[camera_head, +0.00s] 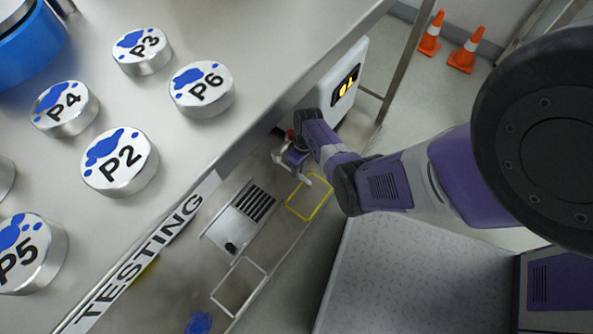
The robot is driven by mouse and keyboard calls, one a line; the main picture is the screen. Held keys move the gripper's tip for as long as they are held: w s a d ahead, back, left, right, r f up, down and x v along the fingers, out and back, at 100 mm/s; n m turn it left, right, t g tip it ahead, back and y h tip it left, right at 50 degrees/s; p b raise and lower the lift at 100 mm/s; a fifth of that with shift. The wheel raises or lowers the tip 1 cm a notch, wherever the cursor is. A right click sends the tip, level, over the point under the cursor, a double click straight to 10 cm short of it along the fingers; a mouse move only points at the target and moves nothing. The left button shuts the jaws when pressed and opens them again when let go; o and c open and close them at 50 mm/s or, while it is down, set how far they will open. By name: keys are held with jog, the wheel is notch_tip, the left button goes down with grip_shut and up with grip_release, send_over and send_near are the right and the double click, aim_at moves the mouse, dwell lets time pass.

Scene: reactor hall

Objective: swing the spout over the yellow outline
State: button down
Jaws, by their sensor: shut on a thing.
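The yellow outline (309,198) is painted on the low surface beyond the table edge, just left of my arm. My gripper (289,160) is small in view at the far end of my arm, just above the outline in the picture. It is shut on a pale grey part that I take to be the spout (318,180). The spout's end reaches down to the upper edge of the outline. My wrist and fingers hide much of the spout and its mount.
A metal table (240,60) with several round labelled lids fills the left. A grilled metal box (240,218) and a white outline (239,288) lie left of the yellow outline. Orange cones (431,34) stand farther off.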

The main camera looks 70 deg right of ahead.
dwell(0.3)
jog(key=c, duration=1.3)
grip_release()
jog(key=r+p, duration=0.1)
jog(key=r, duration=0.1)
jog(key=d+r+p, duration=0.1)
jog(key=r, duration=0.2)
jog(key=r+p, duration=0.2)
jog(key=shift+s+d+r, duration=0.25)
jog(key=shift+r, duration=0.1)
